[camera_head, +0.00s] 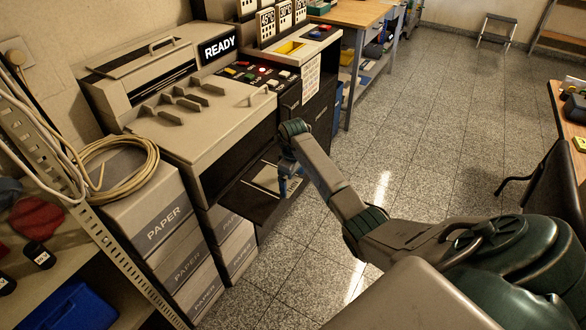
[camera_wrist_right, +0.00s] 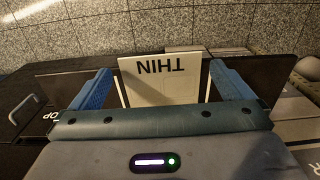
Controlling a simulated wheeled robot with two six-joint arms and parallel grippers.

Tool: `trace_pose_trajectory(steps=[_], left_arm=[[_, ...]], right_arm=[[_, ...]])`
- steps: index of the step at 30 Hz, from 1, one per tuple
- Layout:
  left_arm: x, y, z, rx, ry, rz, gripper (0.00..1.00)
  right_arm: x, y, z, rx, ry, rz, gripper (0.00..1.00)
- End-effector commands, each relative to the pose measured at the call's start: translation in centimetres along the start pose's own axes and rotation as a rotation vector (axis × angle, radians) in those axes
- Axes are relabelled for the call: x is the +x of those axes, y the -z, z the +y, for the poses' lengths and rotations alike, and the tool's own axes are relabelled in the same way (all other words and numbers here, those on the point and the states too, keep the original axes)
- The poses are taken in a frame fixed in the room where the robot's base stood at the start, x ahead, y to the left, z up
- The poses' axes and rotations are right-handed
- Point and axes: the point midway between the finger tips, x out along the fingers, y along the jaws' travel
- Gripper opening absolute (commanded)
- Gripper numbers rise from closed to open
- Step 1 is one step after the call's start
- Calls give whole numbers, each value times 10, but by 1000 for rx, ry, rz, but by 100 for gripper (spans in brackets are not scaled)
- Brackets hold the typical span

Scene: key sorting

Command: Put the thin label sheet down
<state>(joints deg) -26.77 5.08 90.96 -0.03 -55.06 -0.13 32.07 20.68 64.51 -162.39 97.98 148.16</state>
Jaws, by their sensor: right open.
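The thin label sheet (camera_wrist_right: 160,88) is pale, with the word THIN upside down in the right wrist view. It lies between the two blue fingers of my right gripper (camera_wrist_right: 163,82), with a gap on each side. The right gripper is open. In the head view the right gripper (camera_head: 289,184) points down over the open dark drawer (camera_head: 252,205) low on the machine's front. A pale sheet-like surface (camera_head: 268,178) shows in that drawer, partly hidden by the gripper. My left gripper is not in view.
The beige machine (camera_head: 213,125) with a READY sign (camera_head: 219,46) stands above the drawer. Stacked PAPER boxes (camera_head: 158,225) stand to its left. A wooden workbench (camera_head: 350,12) is behind. The tiled floor (camera_head: 420,140) to the right is open.

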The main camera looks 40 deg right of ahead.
Motion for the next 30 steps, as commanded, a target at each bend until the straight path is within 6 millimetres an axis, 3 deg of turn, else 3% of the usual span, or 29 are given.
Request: trace_pose_trajectory(steps=[5, 14, 15, 20, 30], left_arm=[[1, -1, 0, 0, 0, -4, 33], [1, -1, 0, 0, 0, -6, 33], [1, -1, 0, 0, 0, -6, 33], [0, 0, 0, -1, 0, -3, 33], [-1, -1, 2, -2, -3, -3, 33]], right_arm=[[13, 0, 0, 0, 1, 0, 100], [15, 0, 0, -1, -1, 0, 100], [15, 0, 0, -1, -1, 0, 98], [15, 0, 0, -1, -1, 0, 69], [15, -3, 4, 0, -1, 0, 69]])
